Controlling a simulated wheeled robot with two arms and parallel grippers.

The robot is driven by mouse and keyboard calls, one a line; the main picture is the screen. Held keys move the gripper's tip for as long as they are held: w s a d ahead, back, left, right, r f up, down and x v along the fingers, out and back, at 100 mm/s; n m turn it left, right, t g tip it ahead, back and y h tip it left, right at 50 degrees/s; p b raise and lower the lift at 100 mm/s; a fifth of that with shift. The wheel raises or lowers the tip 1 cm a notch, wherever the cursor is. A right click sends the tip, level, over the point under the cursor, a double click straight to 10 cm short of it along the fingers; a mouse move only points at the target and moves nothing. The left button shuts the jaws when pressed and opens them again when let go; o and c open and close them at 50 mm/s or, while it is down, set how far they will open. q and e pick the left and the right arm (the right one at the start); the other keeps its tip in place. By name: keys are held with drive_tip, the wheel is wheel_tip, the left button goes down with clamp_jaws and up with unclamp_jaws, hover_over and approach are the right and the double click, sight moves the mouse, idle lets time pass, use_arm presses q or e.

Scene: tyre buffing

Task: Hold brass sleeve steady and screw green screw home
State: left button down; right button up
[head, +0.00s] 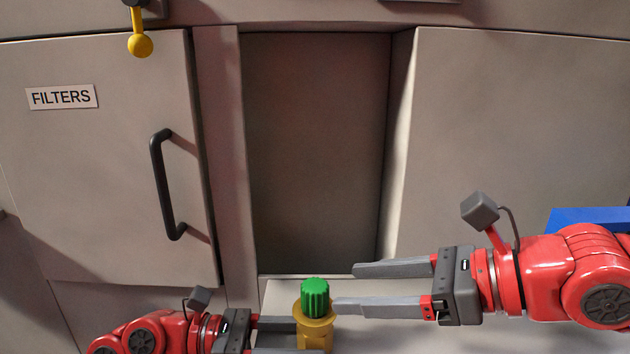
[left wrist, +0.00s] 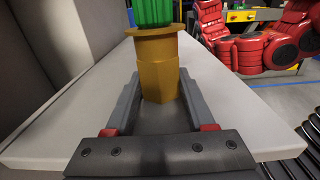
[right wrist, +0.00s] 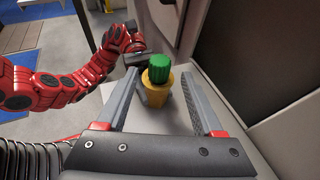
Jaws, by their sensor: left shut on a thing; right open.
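The green screw (head: 315,297) is a ribbed knob standing upright in the top of the brass sleeve (head: 314,334). My left gripper (head: 296,335) is shut on the sleeve's body below its flange; the left wrist view shows the sleeve (left wrist: 159,75) between both fingers, with the screw (left wrist: 153,13) cut off at the top. My right gripper (head: 343,289) is open and empty, its fingertips just right of the screw. In the right wrist view the screw (right wrist: 160,68) and sleeve (right wrist: 155,93) appear ahead, between and beyond the fingers.
The sleeve is over a pale ledge (left wrist: 230,115) in front of a dark recess (head: 315,150). A cabinet door (head: 100,190) marked FILTERS with a black handle (head: 167,185) is at left. A yellow-knobbed lever (head: 140,44) hangs above. A blue object (head: 588,219) lies behind my right arm.

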drive_tip(key=d+r+m+t+y, duration=0.3)
drive_tip(key=d+r+t+y, duration=0.5)
drive_tip(key=d+r, duration=1.4)
drive_tip(key=shift+s+d+r+y, duration=0.25)
drive_tip(key=shift+d+y, duration=0.45)
drive_tip(key=shift+d, duration=1.35)
